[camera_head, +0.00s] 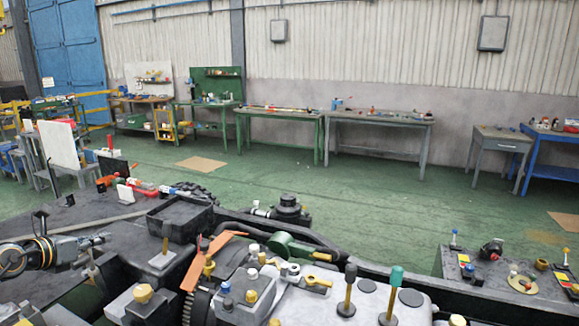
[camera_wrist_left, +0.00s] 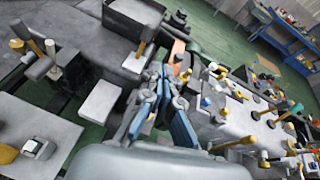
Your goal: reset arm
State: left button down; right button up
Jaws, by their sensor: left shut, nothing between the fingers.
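My left gripper (camera_head: 103,239) comes in from the left edge of the head view, over the dark chassis. Its fingers are together and hold nothing. In the left wrist view the closed fingers (camera_wrist_left: 165,84) point away from the camera, above the chassis parts. They look apart from the parts below, though the exact height is hard to tell. My right gripper is in neither view.
The chassis carries a grey engine block (camera_head: 308,298), an orange fan (camera_head: 205,262), a black box (camera_head: 180,217) and several upright handled tools, including a green-handled one (camera_head: 395,281). Workbenches (camera_head: 280,112) line the far wall. Green floor (camera_head: 330,180) between is mostly clear.

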pick_arm(q)
jog(key=s+d+f+n+t, duration=0.2)
jog(key=d+n+t, duration=0.1)
jog(key=d+n, duration=0.55)
jog(key=s+d+f+n+t, duration=0.25)
jog(key=d+n, duration=0.25)
jog(key=d, duration=0.6)
jog(key=s+f+n+g+y, duration=0.7)
jog(key=s+f+n, duration=0.8)
jog(key=s+n, duration=0.15)
jog(key=s+d+f+n+g+h, duration=0.1)
jog(key=s+d+f+n+g, duration=0.15)
jog(key=s, duration=0.45)
jog(key=s+d+f+n+g+h, duration=0.1)
jog(key=s+d+f+g, duration=0.15)
jog(key=s, duration=0.45)
jog(key=s+d+f+n+g+h, duration=0.2)
jog(key=s+f+g, duration=0.15)
jog(key=s, duration=0.35)
notch_tip(320, 180, down, 27)
jog(key=s+g, duration=0.1)
jog(key=s, duration=0.1)
jog(key=s+a+f+g, duration=0.1)
jog(key=s+a+f, duration=0.2)
jog(key=s+f, duration=1.2)
jog(key=shift+s+a+y+b, duration=0.15)
jog(key=shift+s+y+b, duration=0.15)
jog(key=shift+s+b, duration=0.2)
